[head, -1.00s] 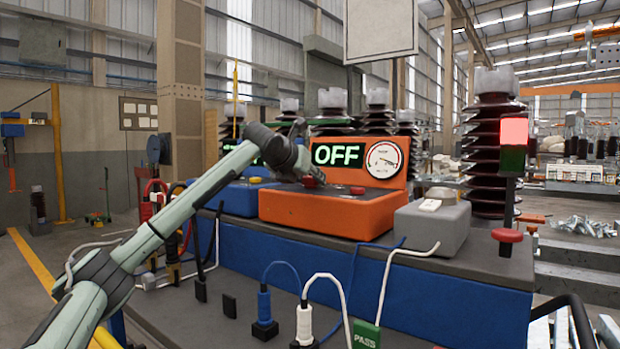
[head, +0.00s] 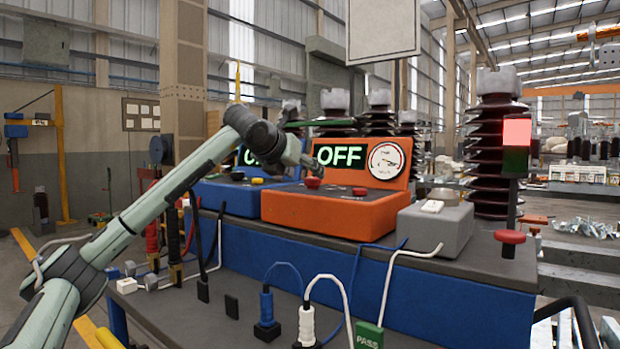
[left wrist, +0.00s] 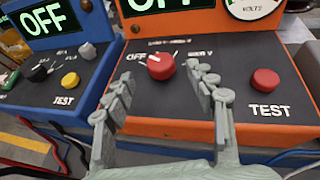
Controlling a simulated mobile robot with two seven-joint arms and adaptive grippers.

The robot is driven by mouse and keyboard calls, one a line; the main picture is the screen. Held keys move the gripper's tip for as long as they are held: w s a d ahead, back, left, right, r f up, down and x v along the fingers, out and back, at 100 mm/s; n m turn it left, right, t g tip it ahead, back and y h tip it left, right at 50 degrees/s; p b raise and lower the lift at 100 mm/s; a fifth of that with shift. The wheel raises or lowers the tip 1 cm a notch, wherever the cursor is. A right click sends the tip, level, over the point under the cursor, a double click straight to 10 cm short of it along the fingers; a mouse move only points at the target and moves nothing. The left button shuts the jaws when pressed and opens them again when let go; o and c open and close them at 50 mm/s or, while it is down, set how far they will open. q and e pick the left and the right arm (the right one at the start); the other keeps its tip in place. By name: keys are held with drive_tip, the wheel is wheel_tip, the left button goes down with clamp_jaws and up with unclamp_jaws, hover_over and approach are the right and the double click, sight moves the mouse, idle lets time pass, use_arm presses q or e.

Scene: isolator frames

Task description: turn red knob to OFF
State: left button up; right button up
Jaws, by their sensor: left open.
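The orange box (head: 330,208) stands on the bench, with a lit display (head: 341,156) reading OFF. Its red knob (head: 312,183) is also in the left wrist view (left wrist: 160,66), where its white mark points up-left toward the printed OFF label (left wrist: 136,57). My left gripper (head: 319,187) is above the box close to the knob. In the left wrist view my open left gripper (left wrist: 162,76) has its fingers to either side of and just short of the knob, with nothing held. My right gripper is not in view.
A red TEST button (left wrist: 265,80) sits right of the knob. A blue box (left wrist: 50,75) with a black knob and yellow button stands to the left. A grey box (head: 433,226) is at the right. Cables and plugs (head: 306,325) stand up in front.

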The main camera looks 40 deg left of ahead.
use_arm(q)
drive_tip(key=v, duration=0.5)
drive_tip(key=shift+s+d+r, duration=0.1)
drive_tip(key=shift+s, duration=0.1)
idle(0.4)
